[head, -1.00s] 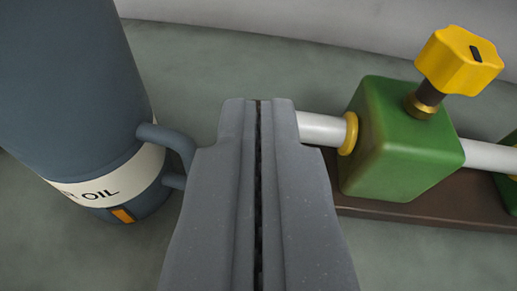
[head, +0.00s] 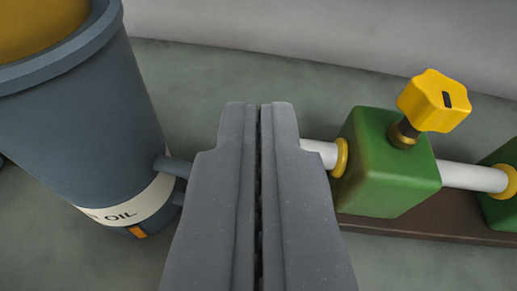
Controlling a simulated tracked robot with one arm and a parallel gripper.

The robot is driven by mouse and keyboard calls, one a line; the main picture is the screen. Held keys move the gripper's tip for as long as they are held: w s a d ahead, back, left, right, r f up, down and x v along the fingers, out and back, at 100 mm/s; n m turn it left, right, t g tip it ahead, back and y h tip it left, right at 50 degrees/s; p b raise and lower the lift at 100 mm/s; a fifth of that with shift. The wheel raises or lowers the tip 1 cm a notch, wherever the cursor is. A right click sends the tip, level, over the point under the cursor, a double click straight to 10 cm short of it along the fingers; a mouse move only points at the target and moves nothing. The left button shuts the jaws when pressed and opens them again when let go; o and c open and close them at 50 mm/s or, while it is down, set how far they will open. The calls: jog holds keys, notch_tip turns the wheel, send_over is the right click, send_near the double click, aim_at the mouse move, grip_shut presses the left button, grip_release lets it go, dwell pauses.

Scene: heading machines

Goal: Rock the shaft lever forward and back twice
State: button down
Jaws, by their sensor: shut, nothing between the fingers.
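My gripper (head: 259,108) is shut and empty in the middle of the head view, its two grey fingers pressed together. A pale shaft (head: 465,176) runs through green blocks, the nearer one (head: 385,165) just right of my gripper. The fingers hide the shaft's left end. A yellow lobed knob (head: 433,100) with a black mark stands on a dark stem above the nearer block. I cannot tell whether it is the shaft lever; no other lever shows. The fingers appear apart from the knob.
A brown base (head: 420,229) carries the blocks. The grey-green floor behind is clear up to a pale wall (head: 330,40).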

jog(key=c, duration=2.1)
grip_release()
jog(key=v, duration=0.4)
jog(key=f+v, duration=0.1)
jog(key=v, duration=0.1)
jog(key=shift+s+r+b, duration=0.15)
jog(key=shift+s+b, duration=0.25)
jog(key=shift+s, duration=0.05)
jog(key=shift+c, duration=0.2)
jog(key=o, duration=0.5)
jog(key=shift+s, duration=0.25)
jog(key=shift+o, duration=1.3)
jog(key=shift+s+f+b, duration=0.15)
jog(key=shift+f+b, duration=0.15)
jog(key=shift+b, duration=0.2)
jog(key=s+a+f+m+t+h+b, duration=0.1)
jog(key=s+f+m+t+h+b, duration=0.2)
jog(key=b, duration=1.4)
notch_tip(320, 180, down, 6)
jog(key=shift+a+r+m, duration=0.25)
jog(key=shift+a+m, duration=0.1)
jog(key=shift+m, duration=0.75)
jog(key=w, duration=0.4)
jog(key=w+d+b, duration=0.1)
jog(key=w, duration=0.4)
jog(key=w+b, duration=0.1)
jog(key=w, duration=0.3)
jog(key=shift+w+d, duration=0.2)
